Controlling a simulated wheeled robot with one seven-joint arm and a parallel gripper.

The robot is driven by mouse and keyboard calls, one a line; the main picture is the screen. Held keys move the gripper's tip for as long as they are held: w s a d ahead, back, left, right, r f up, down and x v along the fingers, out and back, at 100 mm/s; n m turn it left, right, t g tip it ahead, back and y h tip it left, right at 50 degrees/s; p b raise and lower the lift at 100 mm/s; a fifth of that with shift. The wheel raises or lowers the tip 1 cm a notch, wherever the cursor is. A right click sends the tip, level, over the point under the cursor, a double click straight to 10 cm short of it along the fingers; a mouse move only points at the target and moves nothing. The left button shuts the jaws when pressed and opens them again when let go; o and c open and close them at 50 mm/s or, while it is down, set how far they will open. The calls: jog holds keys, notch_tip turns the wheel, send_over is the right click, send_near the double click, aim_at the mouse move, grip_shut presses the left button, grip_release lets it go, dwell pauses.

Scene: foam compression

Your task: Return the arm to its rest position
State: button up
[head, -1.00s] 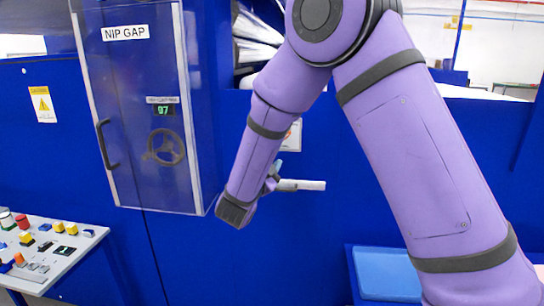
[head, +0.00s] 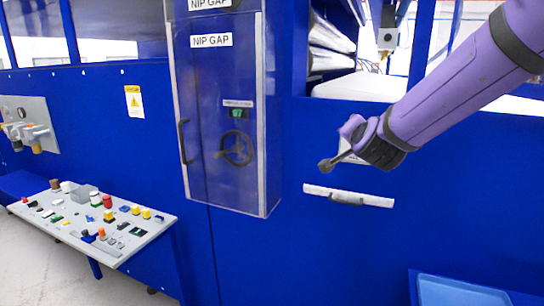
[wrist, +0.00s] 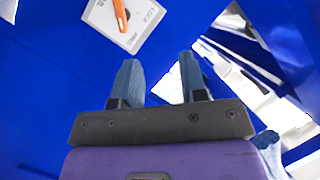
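My purple arm (head: 450,90) comes in from the upper right in the head view. My gripper (head: 326,165) is at its lower left end, in front of the blue machine panel. In that picture it sits just above a white bar with a grey grip (head: 375,200). In the wrist view my gripper (wrist: 160,75) has two blue-grey fingers standing apart with nothing between them.
The NIP GAP cabinet (head: 222,130) with a handwheel stands left of my gripper. A control console (head: 95,220) is at lower left. White stacked sheets (head: 330,45) show in an opening above. A light blue tray (head: 455,292) is at lower right.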

jog(key=s+d+n+g, duration=0.3)
jog(key=s, duration=0.8)
jog(key=s+d+f+n+g+y, duration=0.1)
jog(key=s+d+n+g, duration=0.2)
jog(key=s, duration=0.8)
jog(key=s+d+n+g, duration=0.3)
jog(key=s+d+g, duration=0.1)
jog(key=s, duration=0.7)
jog(key=shift+s+f+g, duration=0.15)
jog(key=shift+s+g, duration=0.1)
jog(key=shift+g, duration=0.05)
